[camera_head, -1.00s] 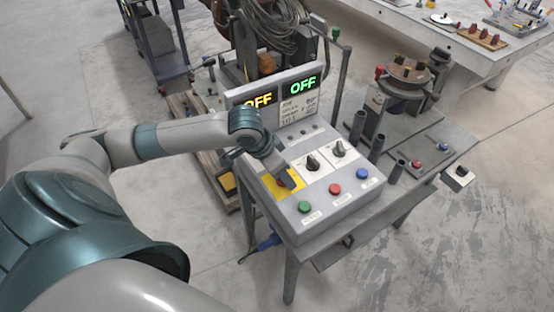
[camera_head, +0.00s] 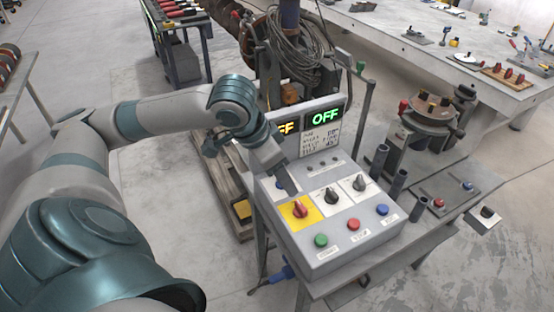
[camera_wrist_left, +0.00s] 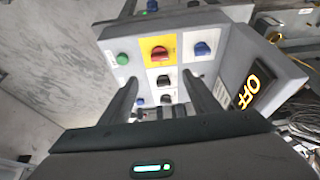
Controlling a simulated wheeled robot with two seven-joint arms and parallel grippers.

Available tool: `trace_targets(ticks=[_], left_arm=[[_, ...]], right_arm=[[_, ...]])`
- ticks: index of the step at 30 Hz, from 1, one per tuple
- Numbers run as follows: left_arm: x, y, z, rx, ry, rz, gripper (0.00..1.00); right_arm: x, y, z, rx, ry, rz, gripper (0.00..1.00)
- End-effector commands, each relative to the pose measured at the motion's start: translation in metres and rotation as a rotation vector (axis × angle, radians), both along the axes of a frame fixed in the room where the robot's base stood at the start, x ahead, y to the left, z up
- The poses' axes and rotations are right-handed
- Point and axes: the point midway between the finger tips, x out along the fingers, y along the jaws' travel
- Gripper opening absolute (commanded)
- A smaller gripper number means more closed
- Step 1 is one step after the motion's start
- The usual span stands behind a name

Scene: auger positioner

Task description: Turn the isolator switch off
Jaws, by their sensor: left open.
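The isolator switch (camera_head: 299,209) is a red knob on a yellow plate, at the left of the control box's sloped face. It also shows in the left wrist view (camera_wrist_left: 159,53), where its handle lies roughly crosswise. My left gripper (camera_head: 287,184) is just above and behind the knob, apart from it. My right gripper is not in view.
A rotary positioner (camera_head: 432,110) stands at right.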

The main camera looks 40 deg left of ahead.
Motion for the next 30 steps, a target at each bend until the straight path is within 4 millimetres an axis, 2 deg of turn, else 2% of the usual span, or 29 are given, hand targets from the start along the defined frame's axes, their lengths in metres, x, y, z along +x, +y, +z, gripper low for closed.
trace_targets(ticks=[3,8,30], left_arm=[[-0.004,0.002,0.013,0.000,-0.002,-0.001,0.57],[-0.008,0.003,0.021,0.000,-0.001,0.000,0.57],[-0.008,0.003,0.022,-0.001,0.000,0.000,0.57]], right_arm=[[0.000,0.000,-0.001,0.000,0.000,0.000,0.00],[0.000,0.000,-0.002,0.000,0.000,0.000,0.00],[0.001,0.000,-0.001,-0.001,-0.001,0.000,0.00]])
